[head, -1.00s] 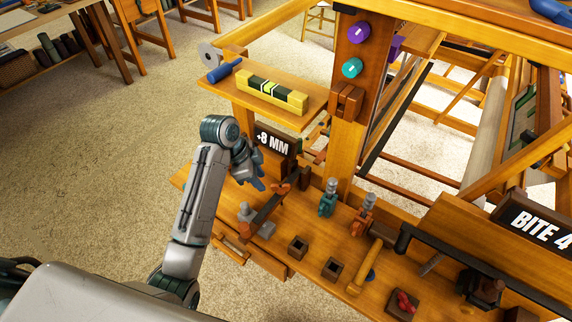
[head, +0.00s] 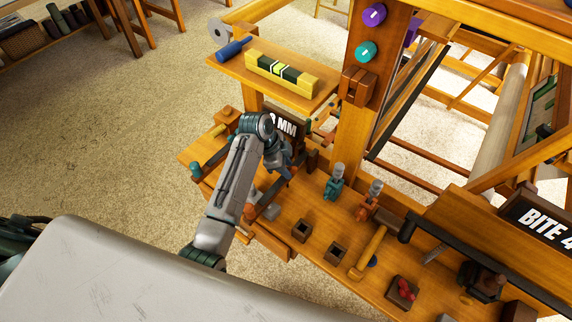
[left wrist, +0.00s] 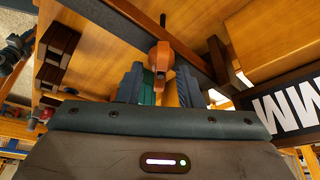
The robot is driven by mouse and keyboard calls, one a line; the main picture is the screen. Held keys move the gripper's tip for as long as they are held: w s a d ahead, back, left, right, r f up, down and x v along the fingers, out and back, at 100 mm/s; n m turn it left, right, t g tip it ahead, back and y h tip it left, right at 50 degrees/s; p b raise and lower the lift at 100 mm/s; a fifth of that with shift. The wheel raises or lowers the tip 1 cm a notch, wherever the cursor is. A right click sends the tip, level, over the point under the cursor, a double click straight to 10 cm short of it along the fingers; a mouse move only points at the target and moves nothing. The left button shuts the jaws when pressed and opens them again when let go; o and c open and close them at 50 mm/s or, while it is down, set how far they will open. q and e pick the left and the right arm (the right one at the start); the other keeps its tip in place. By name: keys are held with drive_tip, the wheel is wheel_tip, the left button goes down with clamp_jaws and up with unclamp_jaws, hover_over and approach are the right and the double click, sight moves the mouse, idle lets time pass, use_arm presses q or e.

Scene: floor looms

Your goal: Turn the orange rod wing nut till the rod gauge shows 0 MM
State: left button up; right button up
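The orange rod wing nut (left wrist: 160,57) shows in the left wrist view, just ahead of my left gripper (left wrist: 167,78). The two fingers stand apart, one on each side of the nut's near end; I cannot tell if they touch it. In the head view my left gripper (head: 286,168) is over the bench rod area and hides the nut. The rod gauge (head: 286,127) is a dark plate with white figures; my arm covers its left part, leaving part of a figure and "MM". The left wrist view shows only its "MM" (left wrist: 291,106). My right gripper is out of view.
The wooden bench carries teal (head: 334,185) and orange (head: 369,203) clamp-like pieces and small square cups (head: 301,230). A loom post (head: 356,130) stands right of the gauge.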

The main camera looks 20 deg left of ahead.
use_arm(q)
drive_tip(key=shift+f, duration=0.1)
drive_tip(key=c, duration=0.7)
drive_tip(key=shift+o, duration=0.2)
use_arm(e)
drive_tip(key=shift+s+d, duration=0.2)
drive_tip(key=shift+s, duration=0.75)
